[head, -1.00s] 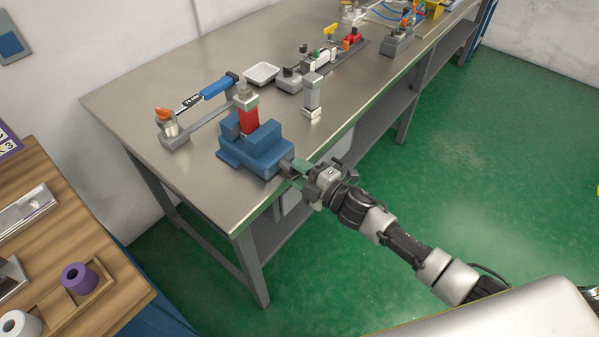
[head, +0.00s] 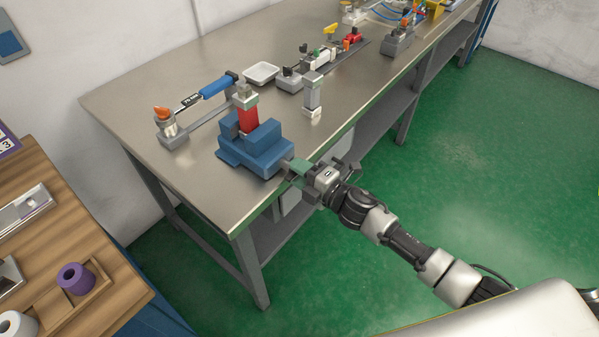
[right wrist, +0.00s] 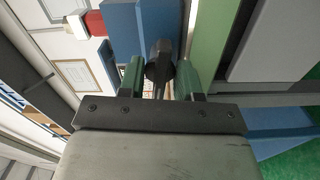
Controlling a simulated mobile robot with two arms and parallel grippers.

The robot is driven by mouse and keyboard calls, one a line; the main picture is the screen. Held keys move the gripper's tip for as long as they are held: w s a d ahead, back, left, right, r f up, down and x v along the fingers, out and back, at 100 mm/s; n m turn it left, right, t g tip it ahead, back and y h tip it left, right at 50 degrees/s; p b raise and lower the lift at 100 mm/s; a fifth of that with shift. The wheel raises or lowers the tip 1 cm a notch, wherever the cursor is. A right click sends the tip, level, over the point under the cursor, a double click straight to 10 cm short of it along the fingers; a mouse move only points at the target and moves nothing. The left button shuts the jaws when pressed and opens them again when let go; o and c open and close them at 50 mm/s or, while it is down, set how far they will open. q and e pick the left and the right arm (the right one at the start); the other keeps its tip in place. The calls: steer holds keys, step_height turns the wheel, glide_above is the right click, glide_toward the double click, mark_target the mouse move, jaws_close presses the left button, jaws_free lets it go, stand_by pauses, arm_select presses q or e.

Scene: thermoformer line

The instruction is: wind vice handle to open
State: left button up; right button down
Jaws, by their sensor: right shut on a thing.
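The blue vice (head: 262,150) stands at the near edge of the metal bench, with a red block (head: 248,120) upright at its jaws. My right gripper (head: 297,168) is at the vice's front end, its arm reaching in from the lower right. In the right wrist view its green fingers (right wrist: 160,80) are on either side of the dark vice handle (right wrist: 159,62), shut on it. Part of the handle is hidden by the fingers, and the blue vice body (right wrist: 130,28) shows behind. My left gripper is not in view.
On the metal bench (head: 190,75), a blue-handled tool (head: 215,88) lies behind the vice, near a white tray (head: 261,74). A wooden table (head: 50,215) is at the left. Green floor is open at the right.

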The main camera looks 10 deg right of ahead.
steer(key=shift+f+n+b, duration=0.15)
steer(key=shift+n+b, duration=0.25)
steer(key=shift+n, duration=1)
steer(key=shift+n+b, duration=0.35)
steer(key=shift+n, duration=1.05)
